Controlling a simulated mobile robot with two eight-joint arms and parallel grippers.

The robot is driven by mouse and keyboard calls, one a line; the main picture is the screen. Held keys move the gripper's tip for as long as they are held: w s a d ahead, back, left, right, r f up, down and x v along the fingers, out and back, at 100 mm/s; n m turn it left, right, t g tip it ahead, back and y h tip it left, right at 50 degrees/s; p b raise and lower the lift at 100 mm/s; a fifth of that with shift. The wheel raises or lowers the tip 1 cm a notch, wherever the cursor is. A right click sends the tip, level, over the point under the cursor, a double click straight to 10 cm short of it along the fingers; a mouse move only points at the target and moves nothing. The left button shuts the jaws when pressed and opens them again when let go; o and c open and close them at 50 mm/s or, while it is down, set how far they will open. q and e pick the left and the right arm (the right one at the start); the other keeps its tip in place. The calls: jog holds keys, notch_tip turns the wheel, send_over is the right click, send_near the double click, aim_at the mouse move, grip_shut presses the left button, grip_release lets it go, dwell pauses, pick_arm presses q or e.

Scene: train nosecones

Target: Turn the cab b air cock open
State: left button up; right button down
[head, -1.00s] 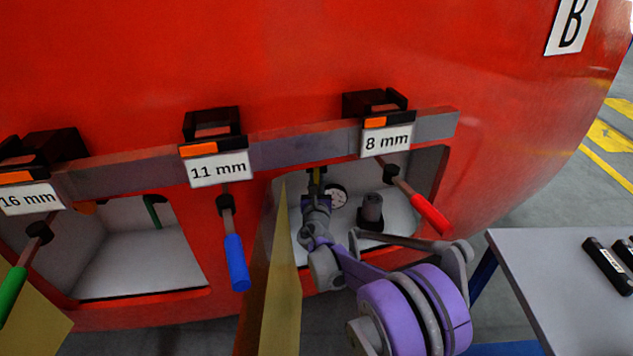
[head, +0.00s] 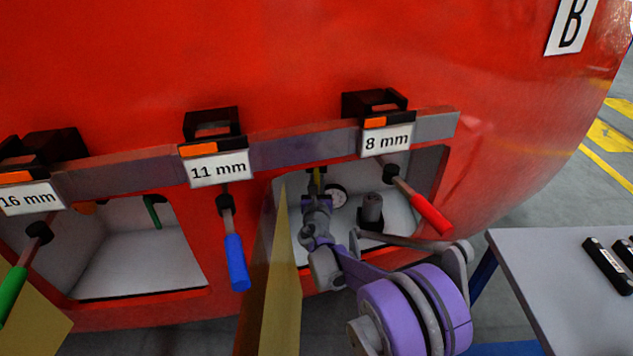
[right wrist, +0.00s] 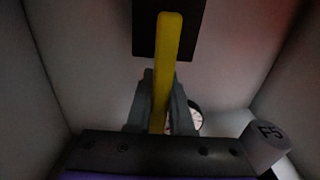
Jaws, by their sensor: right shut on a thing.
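The air cock's yellow lever (right wrist: 168,55) stands upright in front of a dark plate in the right wrist view. In the head view only a small piece of the yellow lever (head: 317,176) shows inside the right-hand opening of the red nosecone marked B (head: 572,25). My right gripper (right wrist: 160,105) is shut on the lower part of the lever, with a grey finger on each side. In the head view my right gripper (head: 317,197) reaches into the opening and hides most of the lever. My left gripper is not in view.
A round gauge (head: 337,195) and a dark cylinder (head: 371,210) sit beside the gripper. A red-handled tool (head: 428,212) hangs across the opening's right side, and a blue-handled one (head: 237,262) hangs to the left. A yellowish panel (head: 285,285) stands left of my arm. A grey table (head: 545,270) is at right.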

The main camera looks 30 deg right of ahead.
jog(key=shift+s+d, duration=0.1)
jog(key=s+d+r+n, duration=0.3)
jog(key=r+n, duration=0.3)
jog(key=n, duration=1.2)
jog(key=shift+d, duration=0.9)
jog(key=c, duration=0.8)
grip_release()
